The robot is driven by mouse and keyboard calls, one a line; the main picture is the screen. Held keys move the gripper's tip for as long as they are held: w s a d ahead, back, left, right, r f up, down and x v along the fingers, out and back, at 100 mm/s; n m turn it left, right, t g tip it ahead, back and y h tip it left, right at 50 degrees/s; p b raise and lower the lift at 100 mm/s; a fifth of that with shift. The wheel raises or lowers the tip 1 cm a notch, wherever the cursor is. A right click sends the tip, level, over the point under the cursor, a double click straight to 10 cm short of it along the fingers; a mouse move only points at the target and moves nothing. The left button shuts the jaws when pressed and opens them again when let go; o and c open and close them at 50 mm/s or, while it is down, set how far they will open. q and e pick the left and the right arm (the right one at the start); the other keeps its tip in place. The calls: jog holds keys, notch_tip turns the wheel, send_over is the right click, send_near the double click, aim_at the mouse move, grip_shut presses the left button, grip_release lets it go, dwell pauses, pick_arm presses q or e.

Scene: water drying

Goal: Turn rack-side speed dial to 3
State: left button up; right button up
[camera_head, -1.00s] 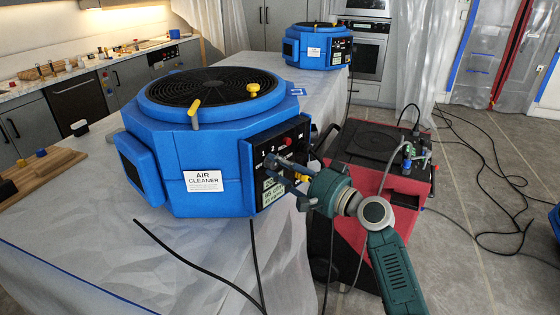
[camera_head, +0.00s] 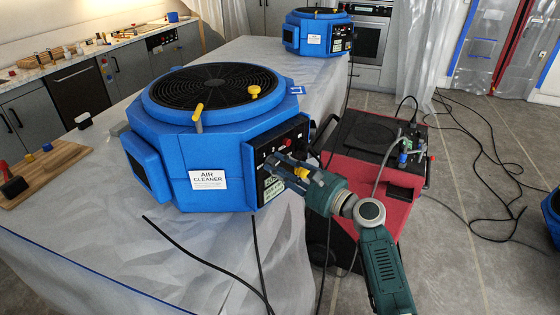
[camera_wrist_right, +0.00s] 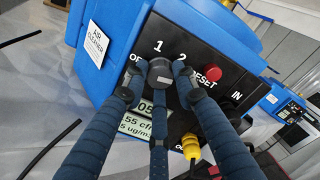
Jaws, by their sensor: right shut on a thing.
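The near air cleaner (camera_head: 190,150) is a blue octagonal box with a round black grille on top. Its black control panel (camera_head: 292,138) faces right. In the right wrist view, a round dark grey speed dial (camera_wrist_right: 160,71) sits on that panel, with printed "1" and "2" above it and a partly covered "OF" at its left. No "3" is readable there. My right gripper (camera_head: 276,166) is at the panel, its fingers closed around the dial, as the right wrist view (camera_wrist_right: 158,84) also shows. The dial's pointer direction is unclear. My left gripper is not in view.
A red reset button (camera_wrist_right: 212,74) and a yellow plug (camera_wrist_right: 191,146) are close to my fingers. A second blue air cleaner (camera_head: 318,42) stands farther back on the sheeted table. A red-and-black machine (camera_head: 365,175) stands right of the table. Cables cross the floor at right.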

jog(key=shift+m+p, duration=0.7)
jog(key=shift+m, duration=0.5)
jog(key=shift+f, duration=0.1)
jog(key=o, duration=1.2)
jog(key=shift+d, duration=0.15)
jog(key=v, duration=1.2)
jog(key=shift+s, duration=0.1)
